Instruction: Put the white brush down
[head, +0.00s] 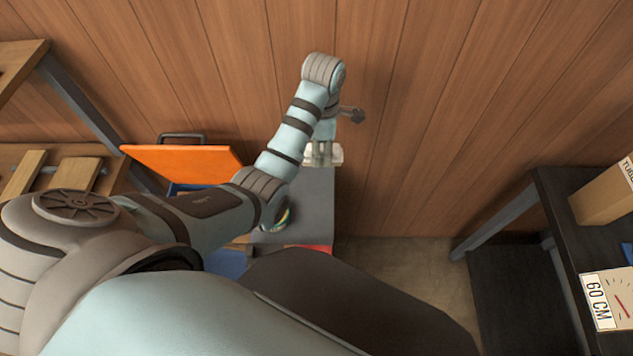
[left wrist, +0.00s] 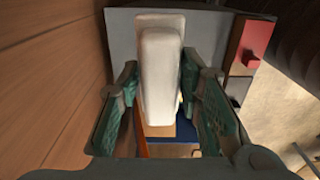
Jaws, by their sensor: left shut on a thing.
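The white brush (left wrist: 160,62) shows in the left wrist view as a pale, rounded block between the two green-padded fingers of my left gripper (left wrist: 163,85). In the head view the left gripper (head: 322,152) points down near the wooden wall, at the far end of a grey tabletop, with a little of the white brush (head: 337,156) showing at its fingers. The gripper is shut on the brush. I cannot tell whether the brush touches the grey surface (head: 318,190). My right gripper is not in view.
A red block (left wrist: 255,38) shows in the wrist view. A dark bench (head: 560,205) with a box (head: 605,195) is at right.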

